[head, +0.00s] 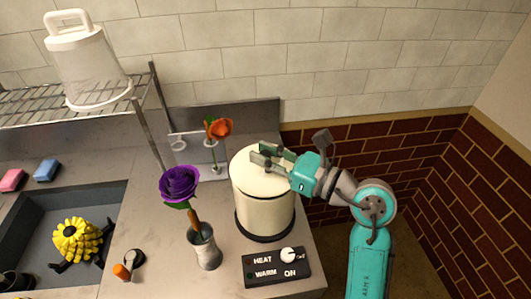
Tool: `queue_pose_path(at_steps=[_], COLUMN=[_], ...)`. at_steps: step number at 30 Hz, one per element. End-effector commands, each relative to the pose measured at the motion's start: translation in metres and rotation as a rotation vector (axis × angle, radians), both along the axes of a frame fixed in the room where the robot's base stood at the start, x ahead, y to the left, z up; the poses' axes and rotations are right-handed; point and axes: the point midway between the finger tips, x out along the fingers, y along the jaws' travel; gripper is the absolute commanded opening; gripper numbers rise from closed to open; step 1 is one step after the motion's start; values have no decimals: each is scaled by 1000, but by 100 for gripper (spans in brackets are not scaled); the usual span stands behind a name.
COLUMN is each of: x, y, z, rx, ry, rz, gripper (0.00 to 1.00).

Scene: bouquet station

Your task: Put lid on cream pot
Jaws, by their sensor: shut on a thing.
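The cream pot (266,214) stands upright on its black base at the right end of the counter. A round cream lid (245,172) covers the pot's top, level with the rim as far as I can see. I cannot tell whether it rests fully on the rim. My gripper (262,156) reaches in from the right over the lid and is shut on it near the middle. The lid's grip is hidden between the fingers.
A control box (276,267) with a white knob sits in front of the pot. A grey vase (206,249) with a purple flower (180,184) stands at its left. An orange flower (219,128) stands behind. A sink (30,225) and rack (40,100) are farther left.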

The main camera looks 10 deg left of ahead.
Motion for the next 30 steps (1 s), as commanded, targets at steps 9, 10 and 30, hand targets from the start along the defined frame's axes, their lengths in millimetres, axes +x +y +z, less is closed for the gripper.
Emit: queue_pose_path(at_steps=[9,10,30], x=[0,0,0], y=[0,0,0], z=[-7,-7,-13], rx=[0,0,1], ry=[1,1,0], rz=[0,0,0], gripper=[0,0,0])
